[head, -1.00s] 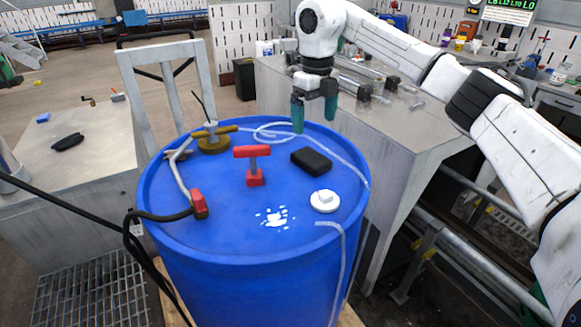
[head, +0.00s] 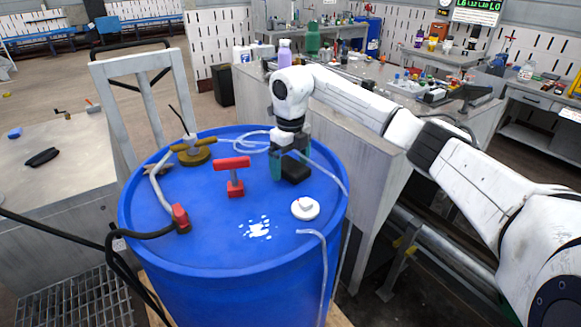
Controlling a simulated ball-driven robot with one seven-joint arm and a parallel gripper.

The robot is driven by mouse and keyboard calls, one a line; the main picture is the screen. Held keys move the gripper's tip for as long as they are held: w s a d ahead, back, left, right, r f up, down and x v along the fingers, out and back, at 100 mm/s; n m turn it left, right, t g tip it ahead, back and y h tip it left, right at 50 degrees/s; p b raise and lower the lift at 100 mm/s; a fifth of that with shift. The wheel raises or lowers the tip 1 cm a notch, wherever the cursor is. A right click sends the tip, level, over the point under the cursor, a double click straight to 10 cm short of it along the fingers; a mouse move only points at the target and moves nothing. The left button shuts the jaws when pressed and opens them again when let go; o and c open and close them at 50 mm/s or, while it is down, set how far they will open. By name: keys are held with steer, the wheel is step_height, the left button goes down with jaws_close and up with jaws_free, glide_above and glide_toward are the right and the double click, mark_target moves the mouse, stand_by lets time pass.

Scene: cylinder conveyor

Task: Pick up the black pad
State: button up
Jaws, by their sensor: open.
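The black pad (head: 294,174) lies on the top of the blue barrel (head: 190,259), right of the red T-handle. My gripper (head: 289,171) has teal fingers and points down at the pad. It is open, with one finger at the pad's left side and the other behind or beside its far right side. The fingers and the pad overlap in the picture, so I cannot tell if they touch. Part of the pad is hidden behind the near finger.
A red T-handle (head: 234,176) stands left of the pad, and a white round cap (head: 305,208) lies in front of it. A brass valve fitting (head: 193,153), a red-ended hose (head: 180,218) and clear tubing (head: 313,262) are also on the barrel. A grey bench (head: 371,160) stands behind.

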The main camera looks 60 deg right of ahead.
steer(key=shift+f, duration=0.1)
steer(key=shift+c, duration=0.4)
steer(key=c, duration=1)
steer(key=shift+c, duration=0.2)
steer(key=shift+r+b, duration=0.45)
steer(key=shift+r, duration=0.35)
steer(key=s+r, duration=0.1)
steer(key=r, duration=0.1)
steer(key=s+a+r+b, duration=0.1)
steer(key=r, duration=0.1)
steer(key=s+a+r, duration=0.1)
steer(key=r, duration=0.1)
steer(key=shift+s+a+r+b, duration=0.2)
steer(key=shift+s+r+b, duration=0.05)
steer(key=shift+b, duration=0.1)
steer(key=s+a+r+b, duration=0.2)
steer(key=s+a+r, duration=0.3)
steer(key=s, duration=0.2)
steer(key=shift+s+a, duration=0.4)
